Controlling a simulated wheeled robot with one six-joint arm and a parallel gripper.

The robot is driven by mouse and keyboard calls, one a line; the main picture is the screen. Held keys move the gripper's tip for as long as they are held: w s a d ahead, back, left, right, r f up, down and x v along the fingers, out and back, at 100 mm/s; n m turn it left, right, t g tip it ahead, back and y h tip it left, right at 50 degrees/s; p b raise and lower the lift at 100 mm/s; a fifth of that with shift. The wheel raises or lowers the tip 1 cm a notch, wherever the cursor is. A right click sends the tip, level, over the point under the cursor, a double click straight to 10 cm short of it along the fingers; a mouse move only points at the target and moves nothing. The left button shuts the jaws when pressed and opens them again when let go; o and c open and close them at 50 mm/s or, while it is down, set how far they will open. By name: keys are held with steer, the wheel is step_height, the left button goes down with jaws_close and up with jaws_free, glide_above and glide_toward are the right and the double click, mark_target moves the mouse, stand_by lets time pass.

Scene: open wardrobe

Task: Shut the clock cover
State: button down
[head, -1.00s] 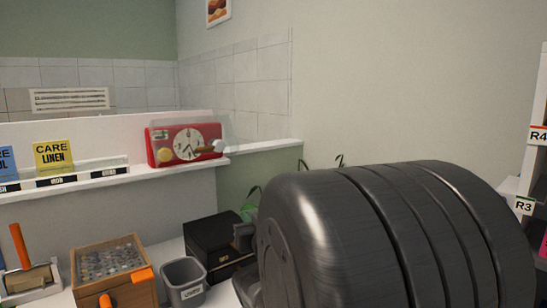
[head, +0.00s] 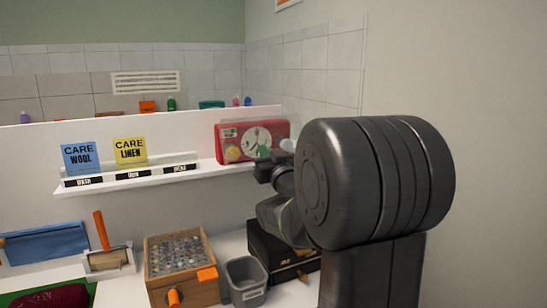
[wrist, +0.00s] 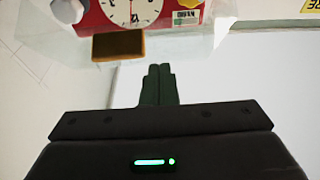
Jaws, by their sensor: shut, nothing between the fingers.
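In the head view my gripper (head: 264,157) is in front of the clock's lower right, partly hidden by my arm.
Blue (head: 80,157) and yellow (head: 130,151) care cards stand on the shelf (head: 205,172) left of the clock. Below are a wooden box (head: 168,290), a grey bin (head: 246,280) and a black box (head: 262,240). The wall right of my arm is bare.

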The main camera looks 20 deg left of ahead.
mark_target(256, 149)
steer(key=shift+w+a+f, duration=0.9)
steer(key=shift+a+f, duration=0.05)
steer(key=shift+a, duration=0.1)
steer(key=shift+f, duration=0.15)
steer(key=w+a+f+t+y+b, duration=0.3)
steer(key=f+b, duration=0.3)
steer(key=b, duration=1.3)
steer(key=shift+w+a+f+y, duration=0.2)
steer(key=shift+a+y, duration=0.1)
steer(key=shift+a, duration=0.2)
